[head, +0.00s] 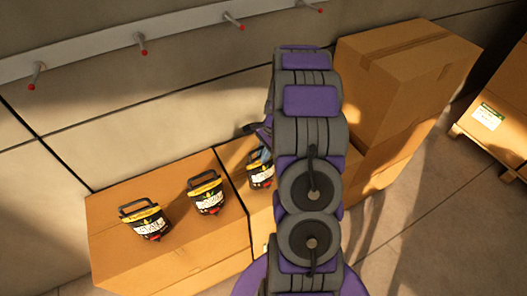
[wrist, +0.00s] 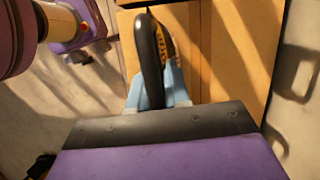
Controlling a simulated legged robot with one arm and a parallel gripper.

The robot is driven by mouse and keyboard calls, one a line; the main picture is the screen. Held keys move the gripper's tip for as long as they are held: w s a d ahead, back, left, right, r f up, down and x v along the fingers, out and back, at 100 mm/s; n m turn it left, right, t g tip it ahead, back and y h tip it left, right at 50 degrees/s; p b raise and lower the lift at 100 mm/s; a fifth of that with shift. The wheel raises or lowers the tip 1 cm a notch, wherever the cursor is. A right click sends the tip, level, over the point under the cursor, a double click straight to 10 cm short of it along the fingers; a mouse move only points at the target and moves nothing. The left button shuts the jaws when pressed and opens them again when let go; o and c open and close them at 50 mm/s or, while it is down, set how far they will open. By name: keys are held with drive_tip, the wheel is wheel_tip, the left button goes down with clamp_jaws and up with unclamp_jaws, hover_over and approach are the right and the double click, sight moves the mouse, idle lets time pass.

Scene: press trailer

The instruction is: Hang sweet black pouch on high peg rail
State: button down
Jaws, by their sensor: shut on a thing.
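Three black pouches with yellow tops and loop handles are in the head view. The left pouch (head: 147,220) and the middle pouch (head: 207,194) sit upright on cardboard boxes. The third pouch (head: 261,175) is at my gripper (head: 265,154), partly hidden by my arm. In the wrist view, the light blue fingers of my gripper (wrist: 158,92) are shut on its black handle (wrist: 150,50). I cannot tell whether this pouch still touches the box. The high peg rail (head: 90,48) runs along the wall at the top left, with several red-tipped pegs, all bare.
The boxes under the pouches (head: 205,245) stand against the wall below the rail. Taller stacked cardboard boxes (head: 405,75) stand right of my arm. Another box with a white label (head: 489,116) is at the far right. Open floor (head: 430,235) lies at the lower right.

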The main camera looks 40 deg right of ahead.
drive_tip(key=shift+f, duration=0.4)
drive_tip(key=c, duration=1.1)
unclamp_jaws()
drive_tip(key=shift+f, duration=0.15)
drive_tip(key=shift+f+b, duration=0.15)
drive_tip(key=shift+b, duration=0.6)
drive_tip(key=p+v, duration=0.5)
drive_tip(key=v, duration=1.2)
drive_tip(key=shift+s+r, duration=0.25)
drive_tip(key=shift+r, duration=0.1)
